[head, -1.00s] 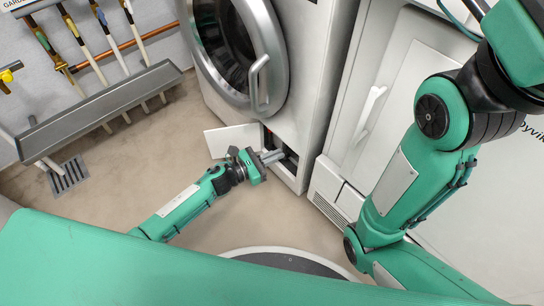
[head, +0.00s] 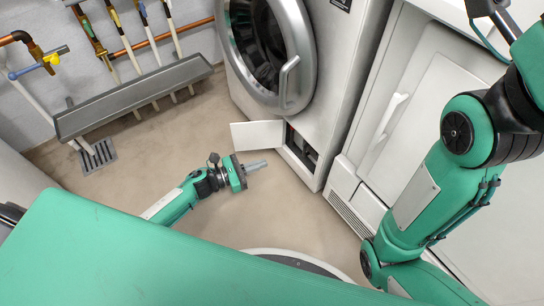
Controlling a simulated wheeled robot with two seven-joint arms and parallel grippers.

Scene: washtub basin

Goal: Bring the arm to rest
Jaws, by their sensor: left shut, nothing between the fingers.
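My left arm (head: 172,207) reaches in from the lower left, low over the floor. My left gripper (head: 256,165) is shut and empty. It points right, in front of the washing machine's small open flap (head: 257,135) and apart from it. My right arm (head: 432,185) is folded up along the right side of the view. A part at the top right edge (head: 487,8) belongs to it, but I cannot make out its fingers.
The washing machine (head: 330,100) has its round door (head: 268,55) closed or nearly so. A white cabinet-like appliance (head: 430,100) stands right of it. A grey trough (head: 135,100) and pipes line the left wall, with a floor drain (head: 97,156) below. Bare floor lies between.

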